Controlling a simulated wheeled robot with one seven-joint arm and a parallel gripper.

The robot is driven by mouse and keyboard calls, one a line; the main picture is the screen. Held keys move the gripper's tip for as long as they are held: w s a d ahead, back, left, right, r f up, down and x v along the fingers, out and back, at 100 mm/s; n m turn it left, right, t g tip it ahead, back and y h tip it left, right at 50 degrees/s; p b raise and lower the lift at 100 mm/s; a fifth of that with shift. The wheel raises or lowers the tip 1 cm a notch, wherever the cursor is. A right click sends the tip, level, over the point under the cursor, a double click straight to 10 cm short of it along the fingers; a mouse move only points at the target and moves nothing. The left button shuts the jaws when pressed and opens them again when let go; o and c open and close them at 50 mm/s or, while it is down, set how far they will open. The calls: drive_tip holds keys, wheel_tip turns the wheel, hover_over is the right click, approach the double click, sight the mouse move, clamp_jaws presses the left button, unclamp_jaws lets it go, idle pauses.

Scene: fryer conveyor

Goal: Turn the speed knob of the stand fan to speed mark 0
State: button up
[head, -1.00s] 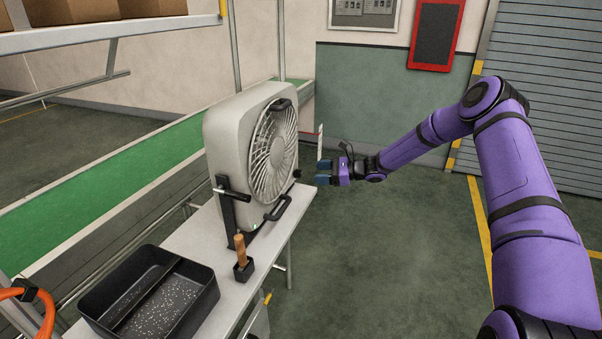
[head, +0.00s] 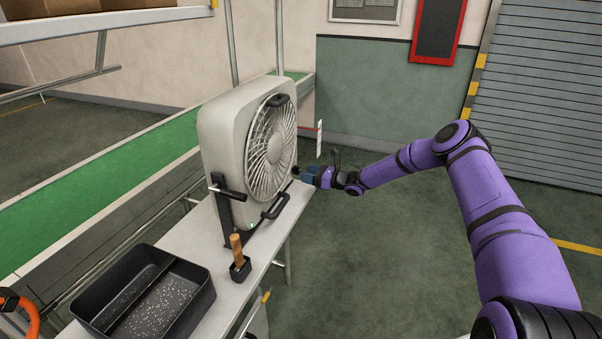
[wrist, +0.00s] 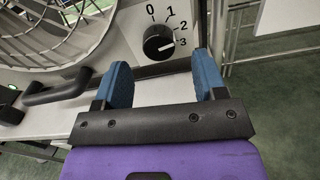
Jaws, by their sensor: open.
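The stand fan (head: 228,140) is a grey box fan with a round grille, standing on a white table. Its black speed knob (wrist: 158,43) shows in the wrist view on the fan's front panel, with marks 0, 1, 2 and 3 around its upper and right side. The knob's white pointer line points right, toward mark 3. In the head view the knob (head: 296,170) is a small dark shape at the fan's lower right. My gripper (wrist: 163,75) is open and empty, its blue fingers just short of the knob, which appears between them.
A black handle (wrist: 60,88) sticks out left of my gripper in the wrist view. On the table (head: 262,258) are a black tray (head: 85,292) and a wooden-handled brush in a black holder (head: 241,270). A green conveyor (head: 90,195) runs behind. Floor to the right is clear.

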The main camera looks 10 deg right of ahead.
sight(299, 171)
drive_tip(key=shift+x, duration=1.75)
drive_tip(key=shift+a, duration=0.1)
drive_tip(key=c, duration=0.9)
drive_tip(key=shift+c, duration=0.2)
